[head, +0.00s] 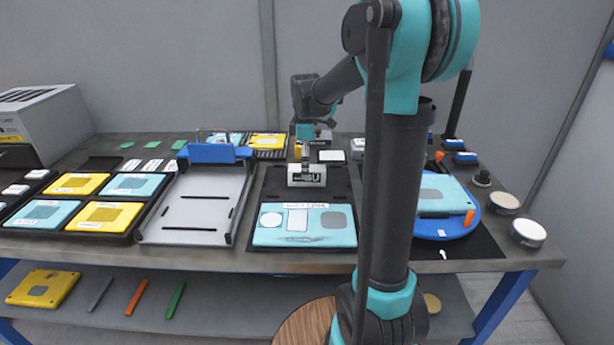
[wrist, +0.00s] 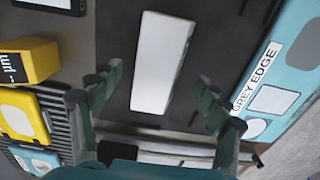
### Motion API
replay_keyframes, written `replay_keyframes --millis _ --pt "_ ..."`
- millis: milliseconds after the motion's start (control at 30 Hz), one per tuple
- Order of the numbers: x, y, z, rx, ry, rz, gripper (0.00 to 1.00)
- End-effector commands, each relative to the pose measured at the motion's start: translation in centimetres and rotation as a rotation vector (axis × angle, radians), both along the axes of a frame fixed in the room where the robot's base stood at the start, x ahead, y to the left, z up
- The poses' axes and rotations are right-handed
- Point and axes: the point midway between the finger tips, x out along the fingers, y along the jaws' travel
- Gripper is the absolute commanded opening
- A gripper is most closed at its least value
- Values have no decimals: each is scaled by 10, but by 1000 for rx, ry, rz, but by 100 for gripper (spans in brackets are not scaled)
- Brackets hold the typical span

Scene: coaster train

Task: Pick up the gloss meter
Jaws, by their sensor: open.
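A small silver-grey block (head: 306,176) with dark marks on its front stands on the black tray, behind the teal panel. In the wrist view its pale, long top (wrist: 162,62) shows between my fingers. A yellow block with a dark display (wrist: 28,61) lies left of my gripper in the wrist view. No readable name shows which is the gloss meter; the silver-grey block looks the likelier. My gripper (wrist: 158,95) is open and empty above the silver-grey block. In the head view my arm partly hides the space around the gripper.
A teal panel marked "GREY EDGE" (wrist: 286,65) lies beside the block; it also shows in the head view (head: 305,238). A grey fixture with a blue bar (head: 195,207) stands to the left. A blue round stand (head: 450,229) is at the right.

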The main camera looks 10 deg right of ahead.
Motion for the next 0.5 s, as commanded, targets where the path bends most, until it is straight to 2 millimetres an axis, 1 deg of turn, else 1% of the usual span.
replay_keyframes --millis 33,100,200,300,500 --pt "0 -1 -8 0 0 0 76" --pt "0 -1 -18 0 0 0 76" --pt "0 -1 -28 0 0 0 76" --pt "0 -1 -33 0 0 0 76" --pt "0 -1 -33 0 0 0 76"
